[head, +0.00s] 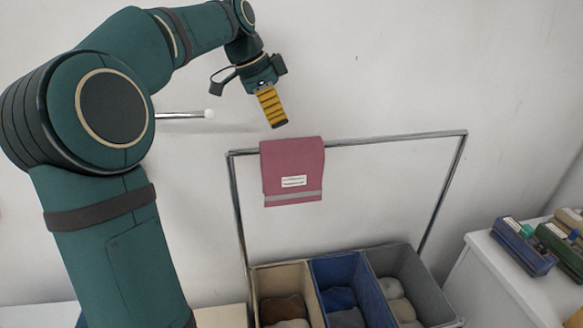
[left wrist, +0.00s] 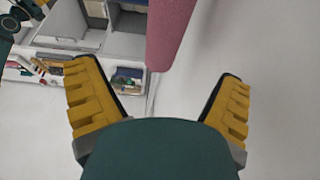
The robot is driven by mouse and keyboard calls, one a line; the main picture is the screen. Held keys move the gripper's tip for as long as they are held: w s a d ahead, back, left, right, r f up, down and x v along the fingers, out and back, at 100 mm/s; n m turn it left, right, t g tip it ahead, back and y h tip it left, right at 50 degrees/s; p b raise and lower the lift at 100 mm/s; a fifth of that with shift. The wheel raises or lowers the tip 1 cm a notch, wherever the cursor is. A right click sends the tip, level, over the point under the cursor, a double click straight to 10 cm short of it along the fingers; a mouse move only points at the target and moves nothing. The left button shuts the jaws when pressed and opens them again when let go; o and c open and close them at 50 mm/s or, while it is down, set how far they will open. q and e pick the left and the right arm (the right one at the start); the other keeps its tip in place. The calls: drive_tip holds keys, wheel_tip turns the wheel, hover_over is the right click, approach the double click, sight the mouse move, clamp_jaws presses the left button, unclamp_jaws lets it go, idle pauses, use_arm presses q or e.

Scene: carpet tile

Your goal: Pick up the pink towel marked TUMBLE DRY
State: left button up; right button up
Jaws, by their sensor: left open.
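The pink towel (head: 293,168) hangs over the metal rail of a rack in the head view, with a small white label and a pale stripe near its lower edge. The label's print is too small to read. My left gripper (head: 272,107) is above the towel, apart from it, with yellow fingers pointing down. In the left wrist view its two fingers (left wrist: 158,105) are spread wide with nothing between them. The towel (left wrist: 172,32) shows there as a pink strip at the top, beyond the fingertips. My right gripper is not in view.
The metal rail (head: 400,138) runs above three bins: beige (head: 258,290), blue (head: 330,268) and grey (head: 400,262), with cloth items inside. A white table (head: 497,283) at right carries cases (head: 525,247). A rod (head: 180,115) sticks out from behind my left arm.

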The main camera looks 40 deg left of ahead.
sight(290, 140)
use_arm(q)
drive_tip(key=x, duration=0.5)
drive_tip(key=shift+w+f, duration=0.15)
drive_tip(key=shift+f, duration=0.05)
drive_tip(key=shift+a+b+x, duration=0.15)
drive_tip(key=shift+b+x, duration=0.05)
drive_tip(key=shift+x, duration=1.15)
drive_tip(key=shift+a+b+x, duration=0.15)
drive_tip(key=shift+a+x, duration=0.05)
drive_tip(key=shift+x, duration=1.1)
drive_tip(key=shift+f, duration=0.25)
drive_tip(key=c, duration=1.4)
